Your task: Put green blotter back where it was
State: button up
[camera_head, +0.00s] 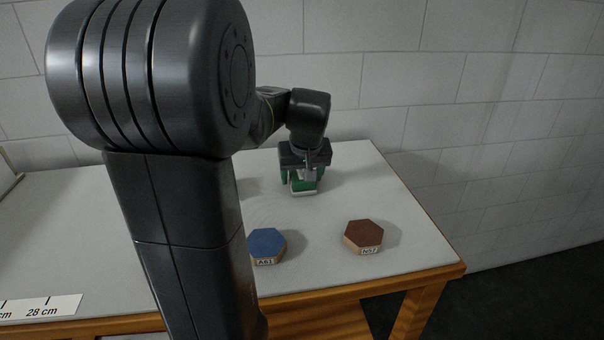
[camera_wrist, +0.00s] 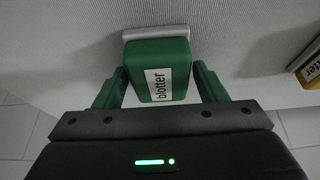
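The green blotter (camera_head: 304,185) has a pale bottom edge and sits near the back of the grey table. In the wrist view the blotter (camera_wrist: 145,55) shows its white "blotter" label, between the green fingers.
A blue hexagonal block (camera_head: 266,243) and a brown one (camera_head: 364,234) stand nearer the front. A yellow labelled thing (camera_wrist: 308,66) is partly seen at the wrist view's right edge. A scale strip (camera_head: 40,308) lies front left. My arm hides the table's middle left.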

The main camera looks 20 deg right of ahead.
jog(key=shift+o, duration=0.7)
jog(key=shift+r, duration=0.1)
jog(key=shift+r, duration=0.2)
jog(key=p+v, duration=0.1)
jog(key=v, duration=1)
jog(key=shift+s+r, duration=0.2)
jog(key=shift+r, duration=0.15)
